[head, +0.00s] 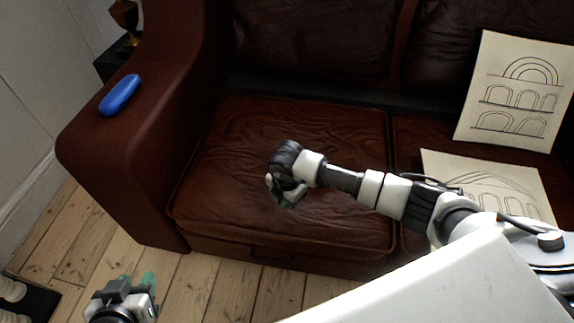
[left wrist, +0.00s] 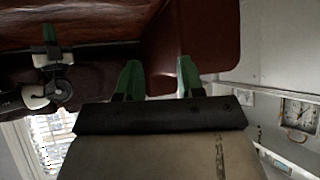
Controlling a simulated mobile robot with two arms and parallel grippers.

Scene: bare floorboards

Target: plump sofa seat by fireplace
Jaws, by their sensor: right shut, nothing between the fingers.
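The brown leather sofa seat cushion (head: 240,130) fills the middle of the head view, its top wrinkled. My right gripper (head: 286,203) points down over the front middle of this cushion, shut and empty. I cannot tell whether its tips press on the leather. My right arm comes in across the right side of the sofa. My left gripper (head: 140,282) is low at the left over the floor, in front of the sofa and apart from it. In the left wrist view its green fingers (left wrist: 159,78) stand apart with nothing between. My right gripper (left wrist: 48,50) also shows there.
A blue oblong object (head: 119,95) lies on the sofa's left arm (head: 165,130). Two arch drawings, one leaning (head: 519,90) and one flat (head: 480,180), are on the right seat. Floorboards (head: 185,285) before the sofa are bare.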

